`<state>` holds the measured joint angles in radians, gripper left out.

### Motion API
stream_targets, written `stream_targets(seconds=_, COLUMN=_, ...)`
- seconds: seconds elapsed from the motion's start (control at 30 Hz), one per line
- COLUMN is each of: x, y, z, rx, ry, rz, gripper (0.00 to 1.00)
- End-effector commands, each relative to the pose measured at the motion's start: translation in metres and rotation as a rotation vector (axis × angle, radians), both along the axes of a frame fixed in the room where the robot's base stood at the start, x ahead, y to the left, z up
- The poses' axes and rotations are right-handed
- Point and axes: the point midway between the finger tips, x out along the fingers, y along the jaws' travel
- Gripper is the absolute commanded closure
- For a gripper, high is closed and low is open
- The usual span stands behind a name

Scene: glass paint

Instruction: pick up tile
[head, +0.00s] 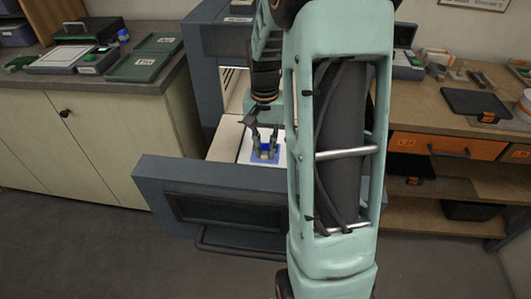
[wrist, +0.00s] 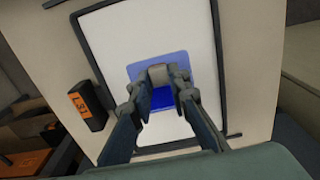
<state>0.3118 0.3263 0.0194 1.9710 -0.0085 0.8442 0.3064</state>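A blue square tile (wrist: 138,70) lies on a white sheet with a dark frame (wrist: 115,50), and it also shows in the head view (head: 257,159). A small grey block (wrist: 158,75) sits at the tile's middle. My gripper (wrist: 159,82) is over the tile, with one finger on either side of the block. It also shows in the head view (head: 264,137), pointing down inside the machine. The fingers are apart and close to the block's sides. I cannot tell whether they touch it.
The blue-grey machine's open front (head: 210,195) stands before the tile, and its walls rise close around my arm. A black tag with orange label (wrist: 88,105) lies left of the sheet. Benches stand left (head: 110,120) and right (head: 430,110). My arm hides part of the machine.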

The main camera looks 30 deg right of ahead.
Motion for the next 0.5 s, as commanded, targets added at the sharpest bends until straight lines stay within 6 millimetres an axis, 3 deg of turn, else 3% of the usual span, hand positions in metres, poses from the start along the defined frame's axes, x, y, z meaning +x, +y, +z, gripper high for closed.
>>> stream_targets(seconds=0.13, x=0.0001, y=-0.0001, z=0.0002, rx=0.0, ry=0.0, rz=0.0, gripper=1.0)
stream_targets(seconds=0.5, x=0.0004, y=-0.0001, z=0.0034, rx=-0.001, ry=-0.001, rz=0.0, gripper=1.0)
